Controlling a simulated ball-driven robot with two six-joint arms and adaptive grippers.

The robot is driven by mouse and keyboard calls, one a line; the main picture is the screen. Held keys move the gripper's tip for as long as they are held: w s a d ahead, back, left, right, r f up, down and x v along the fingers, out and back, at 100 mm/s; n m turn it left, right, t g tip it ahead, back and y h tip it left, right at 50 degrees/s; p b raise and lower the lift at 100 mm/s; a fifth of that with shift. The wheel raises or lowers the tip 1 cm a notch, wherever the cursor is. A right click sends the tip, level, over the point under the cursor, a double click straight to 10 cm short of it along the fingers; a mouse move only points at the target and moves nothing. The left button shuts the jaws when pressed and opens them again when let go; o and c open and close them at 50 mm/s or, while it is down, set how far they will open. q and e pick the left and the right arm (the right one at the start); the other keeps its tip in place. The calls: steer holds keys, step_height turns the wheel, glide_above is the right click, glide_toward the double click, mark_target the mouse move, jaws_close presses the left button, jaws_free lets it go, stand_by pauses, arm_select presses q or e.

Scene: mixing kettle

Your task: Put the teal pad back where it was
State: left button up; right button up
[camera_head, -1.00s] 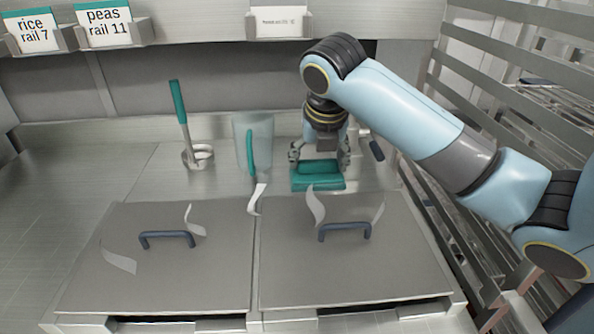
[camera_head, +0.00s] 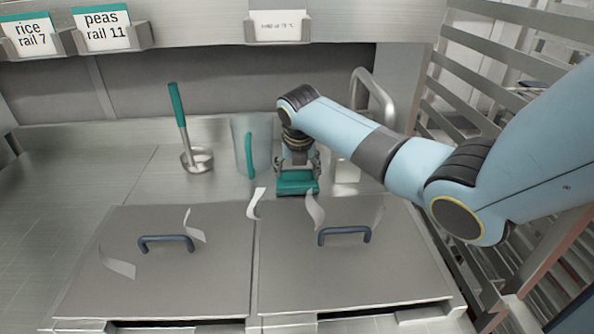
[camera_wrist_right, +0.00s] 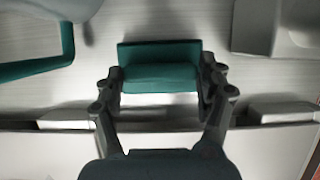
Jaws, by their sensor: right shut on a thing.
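The teal pad (camera_head: 297,184) is at the back of the counter, behind the right lid and just right of the clear jug. My right gripper (camera_head: 298,172) comes down on it from above. In the right wrist view the pad (camera_wrist_right: 160,78) lies between the two fingers of my right gripper (camera_wrist_right: 162,88), which are shut on its sides. I cannot tell whether the pad touches the counter. My left gripper is in neither view.
A clear jug with a teal handle (camera_head: 250,155) stands close left of the pad. A ladle with a teal handle (camera_head: 180,105) rests in a holder further left. Two lids with blue handles (camera_head: 166,240) (camera_head: 344,233) cover the front. A slatted rack (camera_head: 480,90) stands at right.

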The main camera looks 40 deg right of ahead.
steer(key=shift+f, duration=0.45)
steer(key=shift+f, duration=0.1)
steer(key=o, duration=1.1)
steer(key=v, duration=1.2)
